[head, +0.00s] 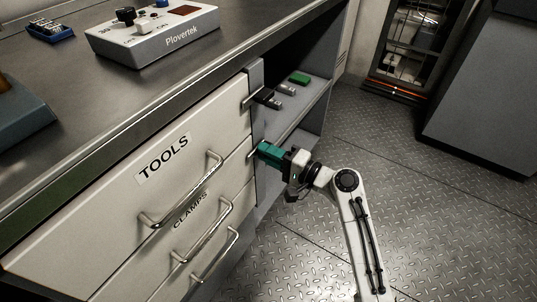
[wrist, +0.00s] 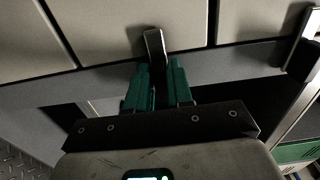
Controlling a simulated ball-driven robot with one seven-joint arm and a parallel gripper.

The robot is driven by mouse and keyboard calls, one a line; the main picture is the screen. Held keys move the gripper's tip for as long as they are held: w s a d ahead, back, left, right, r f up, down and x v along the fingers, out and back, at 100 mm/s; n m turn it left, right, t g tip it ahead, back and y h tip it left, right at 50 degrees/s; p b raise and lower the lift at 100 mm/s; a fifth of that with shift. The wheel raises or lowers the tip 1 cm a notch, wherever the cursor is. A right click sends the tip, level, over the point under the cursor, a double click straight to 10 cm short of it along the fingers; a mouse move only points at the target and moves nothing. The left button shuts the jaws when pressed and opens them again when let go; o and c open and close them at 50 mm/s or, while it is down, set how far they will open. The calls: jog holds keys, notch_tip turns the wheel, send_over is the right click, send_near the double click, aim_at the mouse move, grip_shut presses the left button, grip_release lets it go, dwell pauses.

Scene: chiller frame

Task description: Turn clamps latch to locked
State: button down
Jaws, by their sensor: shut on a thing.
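The clamps drawer (head: 228,190) is the closed cream drawer labelled CLAMPS, below the one labelled TOOLS. Its latch is a small metal tab at the drawer's right edge. The tab (wrist: 154,43) shows in the wrist view, extending from between my fingertips over the cream panel. In the head view the latch (head: 251,154) is mostly hidden by my fingers. My gripper (head: 263,149) has teal fingers and reaches in from the right. In the wrist view the gripper (wrist: 160,72) is shut on the latch. I cannot tell whether the latch is at locked.
The tools drawer (head: 120,175) is closed, with its own dark latch (head: 262,98) above my gripper. Bar handles (head: 205,231) stick out from the drawer fronts. An open shelf (head: 306,105) with small items lies behind my gripper. The floor (head: 430,210) to the right is clear.

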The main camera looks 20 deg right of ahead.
jog(key=shift+f, duration=0.1)
jog(key=c, duration=1.1)
grip_release()
jog(key=p+v, duration=0.1)
jog(key=v, duration=0.9)
jog(key=shift+s+d+p, duration=0.2)
jog(key=shift+s+p, duration=0.1)
jog(key=shift+p, duration=0.05)
